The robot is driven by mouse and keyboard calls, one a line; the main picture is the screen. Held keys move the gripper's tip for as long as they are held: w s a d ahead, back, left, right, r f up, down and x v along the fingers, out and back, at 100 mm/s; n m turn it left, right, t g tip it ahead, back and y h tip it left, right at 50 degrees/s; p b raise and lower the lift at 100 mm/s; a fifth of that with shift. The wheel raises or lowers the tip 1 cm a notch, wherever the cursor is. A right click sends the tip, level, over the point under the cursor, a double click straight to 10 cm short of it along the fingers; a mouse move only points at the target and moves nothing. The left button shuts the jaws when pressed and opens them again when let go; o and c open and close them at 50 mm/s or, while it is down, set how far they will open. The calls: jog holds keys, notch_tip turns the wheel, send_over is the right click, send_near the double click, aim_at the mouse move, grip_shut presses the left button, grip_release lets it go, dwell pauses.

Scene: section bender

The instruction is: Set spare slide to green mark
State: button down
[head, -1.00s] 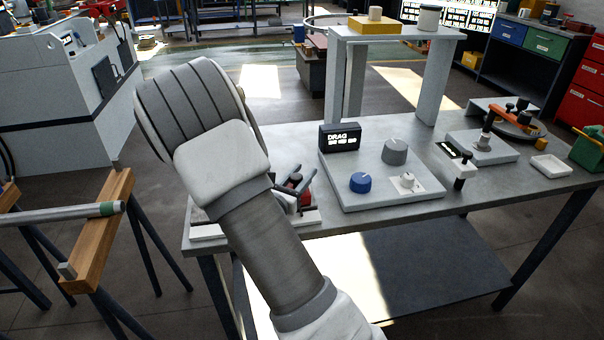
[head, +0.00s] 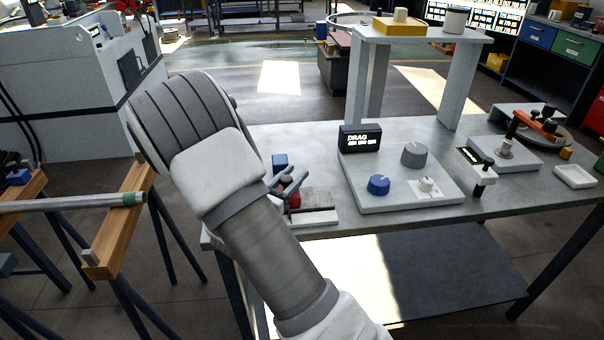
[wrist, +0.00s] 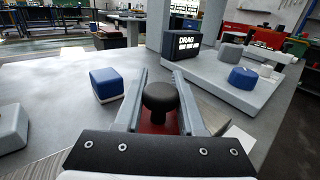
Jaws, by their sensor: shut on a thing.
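The slide shows as a black round knob (wrist: 159,98) above a red body (wrist: 157,127) in the wrist view. My gripper (wrist: 160,76) has its two grey fingers on either side of the knob and is shut on it. In the head view my gripper (head: 289,182) is at the left end of the table, over the red body (head: 294,200). My own arm hides part of the slide and its track there. I cannot make out a green mark by the slide in either view.
A blue block (head: 280,161) stands just behind my gripper. To the right is a grey panel (head: 400,190) with a DRAG display (head: 359,139), a blue knob (head: 378,184) and a grey knob (head: 414,154).

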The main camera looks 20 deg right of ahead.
jog(key=shift+s+d, duration=0.1)
jog(key=c, duration=0.5)
grip_release()
jog(key=p+v, duration=0.1)
jog(key=v, duration=1.6)
jog(key=shift+r, duration=0.1)
